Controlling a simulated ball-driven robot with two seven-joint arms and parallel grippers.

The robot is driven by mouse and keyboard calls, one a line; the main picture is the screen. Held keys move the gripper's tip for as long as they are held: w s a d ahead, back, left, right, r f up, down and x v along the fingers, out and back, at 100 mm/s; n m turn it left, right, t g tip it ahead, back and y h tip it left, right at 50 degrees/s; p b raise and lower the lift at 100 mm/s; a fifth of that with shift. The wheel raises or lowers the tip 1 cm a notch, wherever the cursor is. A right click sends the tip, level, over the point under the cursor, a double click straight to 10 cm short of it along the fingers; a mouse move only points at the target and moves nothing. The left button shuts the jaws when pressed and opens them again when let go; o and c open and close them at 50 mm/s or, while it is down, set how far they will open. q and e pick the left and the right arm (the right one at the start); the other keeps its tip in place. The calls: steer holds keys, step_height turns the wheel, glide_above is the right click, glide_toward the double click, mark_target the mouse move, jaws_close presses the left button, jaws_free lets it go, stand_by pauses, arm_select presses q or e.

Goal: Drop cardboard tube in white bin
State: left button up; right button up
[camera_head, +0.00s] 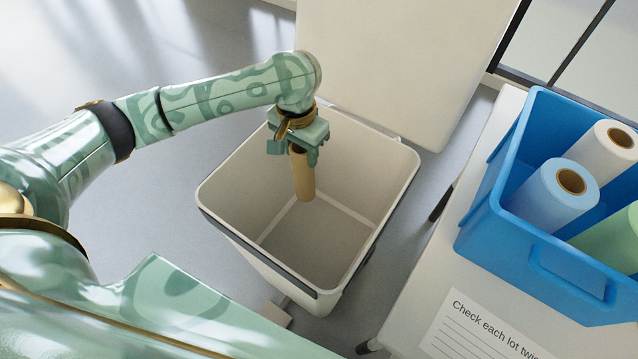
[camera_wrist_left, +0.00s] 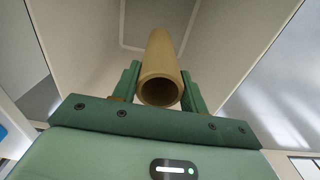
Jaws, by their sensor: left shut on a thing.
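The cardboard tube (camera_head: 303,178) is brown, hollow and hangs nearly upright. My left gripper (camera_head: 298,155) is shut on its upper end, over the opening of the white bin (camera_head: 206,189). The tube's lower end shows against the inside of the bin. In the left wrist view the tube (camera_wrist_left: 162,70) sits between the two green fingers of my left gripper (camera_wrist_left: 160,92), its open end facing the camera. The bin's inner walls and floor lie beyond it. The bin looks empty. My right gripper is out of view.
A white table (camera_head: 420,290) stands at the right. On it are a blue crate (camera_head: 480,215) with several rolls and a paper sheet (camera_head: 480,330) reading "Check each lot". A pale panel (camera_head: 400,60) stands behind the bin. Grey floor lies open at the left.

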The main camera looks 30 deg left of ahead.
arm_select(q)
steer(key=o, duration=1.3)
steer(key=r+p, duration=1)
steer(key=r, duration=0.6)
steer(key=shift+s+r, duration=0.2)
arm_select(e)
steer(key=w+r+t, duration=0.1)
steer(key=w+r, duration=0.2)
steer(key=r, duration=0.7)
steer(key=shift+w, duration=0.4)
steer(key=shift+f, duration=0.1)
